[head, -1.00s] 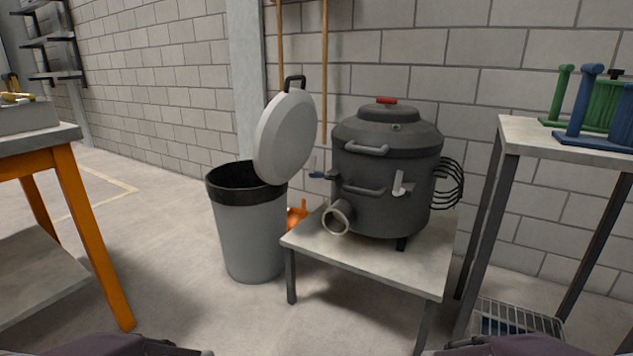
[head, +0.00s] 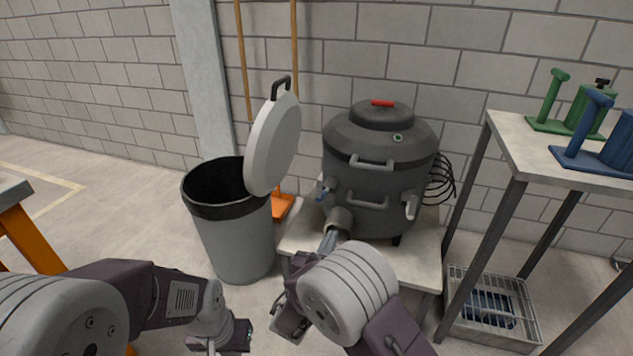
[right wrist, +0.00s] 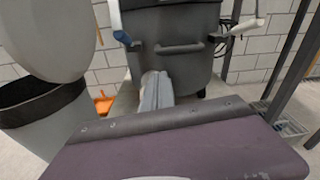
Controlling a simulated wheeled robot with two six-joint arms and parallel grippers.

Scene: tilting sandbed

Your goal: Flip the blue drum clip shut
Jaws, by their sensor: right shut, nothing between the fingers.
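The blue drum clip (head: 323,192) sits on the left side of the dark grey drum (head: 370,170), its blue lever standing out from the wall. It also shows at the upper left of the right wrist view (right wrist: 123,38). My right gripper (head: 330,238) is shut and empty, below the clip and in front of the drum's spout (head: 340,217), which it partly covers. Its closed fingers show in the right wrist view (right wrist: 157,84), apart from the clip. My left gripper (head: 230,343) is low at the bottom edge; its jaws are unclear.
A pale clip (head: 411,206) is on the drum's right side. The drum stands on a low table (head: 428,240). A grey bin (head: 240,245) with its lid (head: 274,145) raised stands close left.

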